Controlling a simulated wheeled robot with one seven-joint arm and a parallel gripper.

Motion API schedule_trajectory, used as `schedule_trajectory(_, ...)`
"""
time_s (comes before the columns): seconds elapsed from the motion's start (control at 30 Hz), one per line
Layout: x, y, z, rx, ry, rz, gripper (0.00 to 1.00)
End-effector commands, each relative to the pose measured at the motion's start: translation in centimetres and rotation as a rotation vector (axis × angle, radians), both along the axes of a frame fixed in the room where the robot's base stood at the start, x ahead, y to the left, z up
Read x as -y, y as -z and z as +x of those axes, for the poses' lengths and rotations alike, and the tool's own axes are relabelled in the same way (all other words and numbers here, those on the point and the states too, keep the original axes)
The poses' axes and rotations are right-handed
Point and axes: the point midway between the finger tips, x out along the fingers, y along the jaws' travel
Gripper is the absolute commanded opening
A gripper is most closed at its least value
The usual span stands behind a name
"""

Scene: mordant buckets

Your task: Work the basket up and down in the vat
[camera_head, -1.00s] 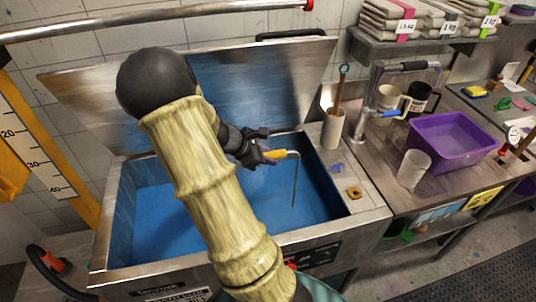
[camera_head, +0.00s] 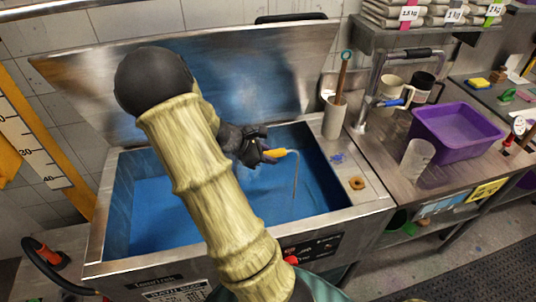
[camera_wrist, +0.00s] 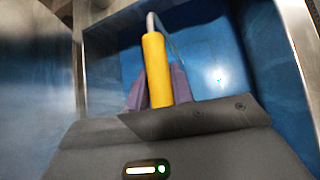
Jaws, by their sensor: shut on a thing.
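The vat (camera_head: 372,201) is a steel tank filled with blue liquid (camera_head: 160,215), its lid (camera_head: 290,70) raised behind it. My gripper (camera_head: 265,153) is over the vat and shut on a yellow handle (camera_head: 277,153). A thin bent metal rod (camera_head: 296,178) runs from the handle down into the liquid. No basket shows; whatever is on the rod's lower end is hidden under the surface. In the wrist view the yellow handle (camera_wrist: 155,65) sits between the two purple-grey fingers, with blue liquid (camera_wrist: 215,70) beyond. My arm covers the middle of the vat.
On the vat's right ledge stand a pale holder (camera_head: 334,118) with a stick and a small brown ring (camera_head: 357,184). A purple tub (camera_head: 455,135), mugs (camera_head: 395,92) and a clear beaker (camera_head: 416,160) stand on the right bench. A yellow ruler (camera_head: 35,140) is at left.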

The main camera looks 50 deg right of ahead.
Motion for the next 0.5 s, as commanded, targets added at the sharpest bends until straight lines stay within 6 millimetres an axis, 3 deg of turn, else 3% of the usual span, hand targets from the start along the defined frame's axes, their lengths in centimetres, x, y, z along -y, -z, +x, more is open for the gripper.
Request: schedule_trajectory(0.5, 0.1, -3.5, 0.0, 0.001, 0.001, -0.002, 0.00)
